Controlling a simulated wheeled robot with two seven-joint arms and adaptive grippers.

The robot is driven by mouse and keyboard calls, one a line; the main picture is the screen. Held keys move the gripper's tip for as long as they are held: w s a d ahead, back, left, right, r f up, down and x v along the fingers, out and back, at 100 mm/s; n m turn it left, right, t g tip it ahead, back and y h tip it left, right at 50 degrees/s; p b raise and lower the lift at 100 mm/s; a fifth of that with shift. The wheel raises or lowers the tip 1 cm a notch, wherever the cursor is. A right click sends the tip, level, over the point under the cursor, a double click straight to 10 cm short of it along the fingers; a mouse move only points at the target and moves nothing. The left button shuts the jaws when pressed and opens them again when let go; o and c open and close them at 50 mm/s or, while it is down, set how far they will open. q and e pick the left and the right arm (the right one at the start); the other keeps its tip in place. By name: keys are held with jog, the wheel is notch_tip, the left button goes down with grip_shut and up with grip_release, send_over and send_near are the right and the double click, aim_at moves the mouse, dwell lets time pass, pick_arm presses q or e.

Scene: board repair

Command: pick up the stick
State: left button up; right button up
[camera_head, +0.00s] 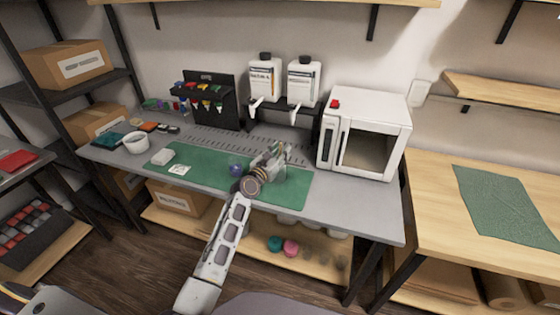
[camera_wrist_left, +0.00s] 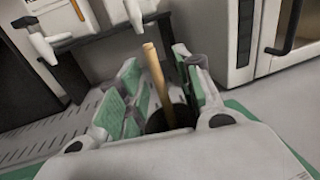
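The stick (camera_wrist_left: 158,85) is a thin light-wood rod, standing up slightly tilted between the fingers of my left gripper (camera_wrist_left: 160,88) in the left wrist view. Its lower end meets a dark round shape (camera_wrist_left: 170,118), partly hidden by the gripper body. The green-padded fingers stand apart on both sides of the stick, and I see no clear grip on it. In the head view my left gripper (camera_head: 274,156) is over the right part of the green mat (camera_head: 215,180); the stick cannot be made out there. My right gripper is not in view.
A white microwave-like box (camera_head: 370,105) stands right of the gripper. Behind are two white bottles (camera_head: 303,82) on a dark stand and a black tool rack (camera_head: 212,105). A white bowl (camera_head: 136,143) and a small white block (camera_head: 162,156) are at left.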

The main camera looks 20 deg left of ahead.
pick_arm(q)
jog(key=shift+c, duration=0.4)
grip_shut()
jog(key=shift+r, duration=0.15)
